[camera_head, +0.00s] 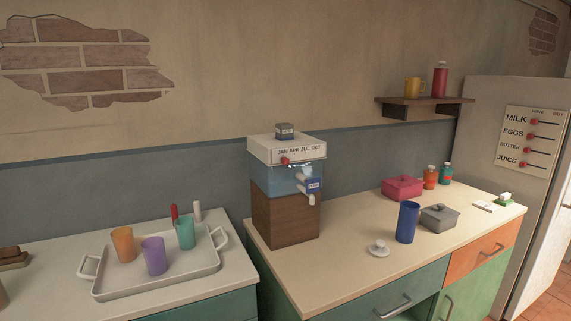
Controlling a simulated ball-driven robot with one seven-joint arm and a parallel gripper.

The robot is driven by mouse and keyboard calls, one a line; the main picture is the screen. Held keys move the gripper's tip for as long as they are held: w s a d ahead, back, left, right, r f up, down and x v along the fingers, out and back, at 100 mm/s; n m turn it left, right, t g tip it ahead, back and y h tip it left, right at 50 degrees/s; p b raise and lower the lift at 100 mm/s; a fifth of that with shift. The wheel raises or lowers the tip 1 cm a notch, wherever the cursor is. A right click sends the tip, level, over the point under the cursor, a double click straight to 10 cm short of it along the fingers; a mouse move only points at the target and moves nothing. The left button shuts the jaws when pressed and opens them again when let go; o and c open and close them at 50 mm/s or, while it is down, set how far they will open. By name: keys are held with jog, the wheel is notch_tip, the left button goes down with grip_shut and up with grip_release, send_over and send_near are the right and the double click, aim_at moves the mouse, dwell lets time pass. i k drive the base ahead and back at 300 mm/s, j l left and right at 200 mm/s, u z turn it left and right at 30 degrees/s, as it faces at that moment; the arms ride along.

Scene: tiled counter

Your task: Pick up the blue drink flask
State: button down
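The blue drink flask (407,222) stands upright on the right-hand counter, near its front edge. It is a tall, plain blue vessel that widens a little toward the top. A small white round lid-like piece with a knob (378,249) lies on the counter just left of it and in front. A grey lidded box (439,218) stands close to its right. My gripper is not in view.
A water dispenser on a wooden base (285,218) stands at the counter's left end. A pink box (402,188) and small orange (430,178) and teal (446,174) bottles stand behind the flask. A white tray (158,285) with cups is on the left counter.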

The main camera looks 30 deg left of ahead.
aim_at(407, 222)
jog(key=i+j+u, duration=0.25)
jog(key=i, duration=0.75)
jog(key=k+l, duration=0.05)
jog(key=l, duration=0.05)
